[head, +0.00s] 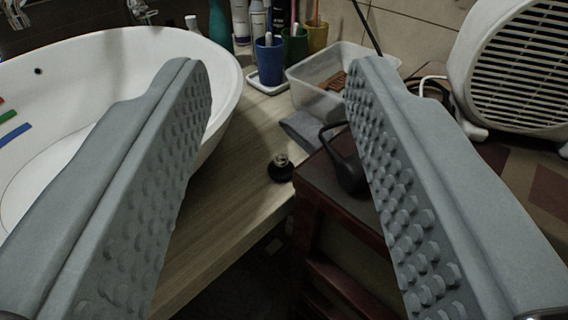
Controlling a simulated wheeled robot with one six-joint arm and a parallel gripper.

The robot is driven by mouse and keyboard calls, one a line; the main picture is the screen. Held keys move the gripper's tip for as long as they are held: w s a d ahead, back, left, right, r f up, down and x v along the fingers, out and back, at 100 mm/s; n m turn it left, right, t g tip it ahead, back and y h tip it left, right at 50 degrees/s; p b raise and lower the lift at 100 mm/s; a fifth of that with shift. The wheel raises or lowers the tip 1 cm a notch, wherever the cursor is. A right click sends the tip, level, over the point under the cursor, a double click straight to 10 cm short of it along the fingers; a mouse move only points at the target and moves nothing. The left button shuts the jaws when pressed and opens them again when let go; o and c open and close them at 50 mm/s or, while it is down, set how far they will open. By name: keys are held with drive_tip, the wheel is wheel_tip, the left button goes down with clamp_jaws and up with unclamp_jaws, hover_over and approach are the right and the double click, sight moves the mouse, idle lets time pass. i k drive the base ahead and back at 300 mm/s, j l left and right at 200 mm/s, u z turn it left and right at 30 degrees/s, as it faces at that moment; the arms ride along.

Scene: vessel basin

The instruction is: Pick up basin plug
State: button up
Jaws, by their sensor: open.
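The basin plug (281,168) appears to be the small dark round piece with a lighter knob on top. It rests on the wooden counter (235,205) near the counter's right edge, to the right of the white basin (228,108). My gripper (270,75) is open and empty, its two grey studded fingers wide apart at left and right. The plug shows in the gap between the fingers, beyond them and touching neither. The left finger hides part of the basin.
Coloured cups (270,60) and bottles stand at the back. A clear plastic tub (310,90) sits right of them. A dark red cabinet (335,215) with a black corded object (346,165) adjoins the counter. A white heater-like box (470,60) stands at right.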

sight(280, 169)
drive_tip(key=k+l+u, duration=0.1)
drive_tip(key=l, duration=0.35)
drive_tip(key=k+l+u, duration=0.15)
drive_tip(key=l, duration=0.25)
drive_tip(key=k+l+u, duration=0.1)
drive_tip(key=l, duration=0.35)
